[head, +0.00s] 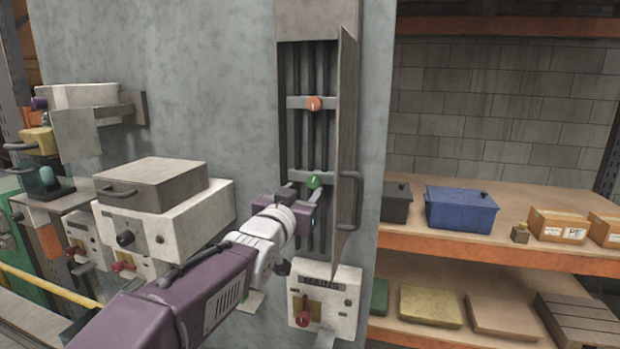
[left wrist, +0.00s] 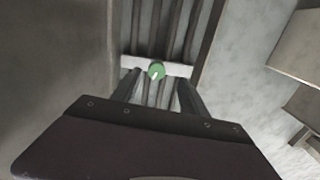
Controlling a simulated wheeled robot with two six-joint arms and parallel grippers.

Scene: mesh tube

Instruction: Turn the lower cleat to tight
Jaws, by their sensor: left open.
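The lower cleat is a round green knob (head: 314,181) with a pale mark, on a light crossbar in the tall open wall cabinet. It also shows in the left wrist view (left wrist: 157,71), where its pale mark slants. The upper cleat (head: 314,103) is an orange knob on a higher crossbar. My left gripper (head: 303,192) is open just in front of the green knob. In the left wrist view its two fingers (left wrist: 157,87) stand to either side of and below the knob; I cannot tell whether they touch it. My right gripper is not in view.
The cabinet door (head: 346,150) stands open at the right of the knobs, with a handle (head: 351,200). Dark vertical tubes run behind the crossbars. A white box with a red lever (head: 303,310) is below. A shelf with a blue bin (head: 460,209) is at the right.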

